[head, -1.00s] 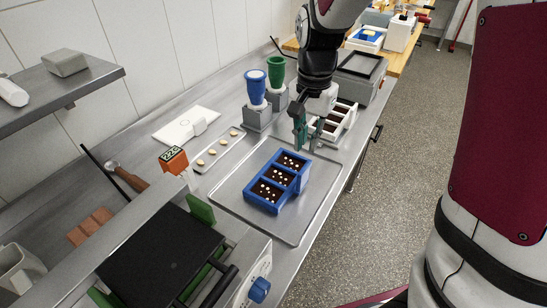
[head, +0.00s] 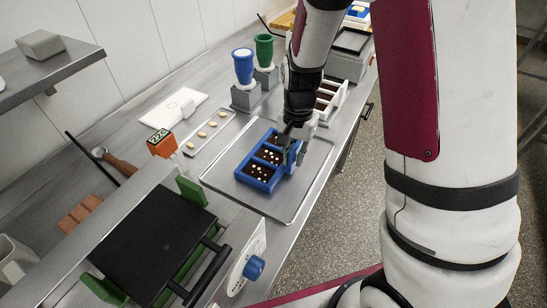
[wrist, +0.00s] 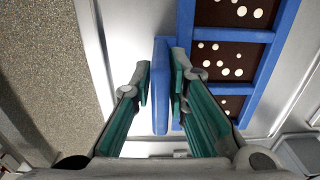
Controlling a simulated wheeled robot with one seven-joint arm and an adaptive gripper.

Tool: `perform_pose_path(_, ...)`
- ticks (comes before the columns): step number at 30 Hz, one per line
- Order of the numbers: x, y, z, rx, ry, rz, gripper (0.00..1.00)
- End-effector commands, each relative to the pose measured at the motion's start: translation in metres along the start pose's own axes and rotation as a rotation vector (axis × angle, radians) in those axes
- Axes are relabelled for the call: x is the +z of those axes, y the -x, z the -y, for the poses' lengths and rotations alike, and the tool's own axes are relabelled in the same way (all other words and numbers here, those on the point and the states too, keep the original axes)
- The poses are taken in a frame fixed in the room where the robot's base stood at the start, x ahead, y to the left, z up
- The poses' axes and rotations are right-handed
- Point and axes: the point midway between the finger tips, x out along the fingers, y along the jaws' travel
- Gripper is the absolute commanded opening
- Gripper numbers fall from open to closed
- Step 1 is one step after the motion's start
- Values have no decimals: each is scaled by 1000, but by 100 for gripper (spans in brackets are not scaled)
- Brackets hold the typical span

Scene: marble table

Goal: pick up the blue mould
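The blue mould (head: 254,182) lies on a metal tray. It has three compartments with dark filling and pale dots. My gripper (head: 290,153) is low at the mould's right side in the head view and hides part of that side. In the wrist view the mould's frame (wrist: 228,35) is at the upper right, and its blue side bar (wrist: 160,95) lies between the fingertips of my gripper (wrist: 160,78). The fingers are apart, with narrow gaps to the bar on both sides.
The metal tray (head: 220,183) has bare room around the mould. A white mould (head: 328,98) is behind my gripper. Blue (head: 243,66) and green (head: 264,50) cups stand on grey blocks behind. A black-plated machine (head: 150,240) is at the front left.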

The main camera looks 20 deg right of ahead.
Motion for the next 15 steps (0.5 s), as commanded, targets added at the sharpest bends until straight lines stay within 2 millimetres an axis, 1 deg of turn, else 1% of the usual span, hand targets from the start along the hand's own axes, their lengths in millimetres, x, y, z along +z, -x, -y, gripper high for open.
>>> perform_pose_path(3,0,-5,0,1,0,1,15)
perform_pose_path(8,0,-5,0,0,1,0,15)
perform_pose_path(9,0,-5,0,0,1,0,13)
perform_pose_path(11,0,-5,0,0,1,0,0)
perform_pose_path(15,0,-5,0,-1,1,0,0)
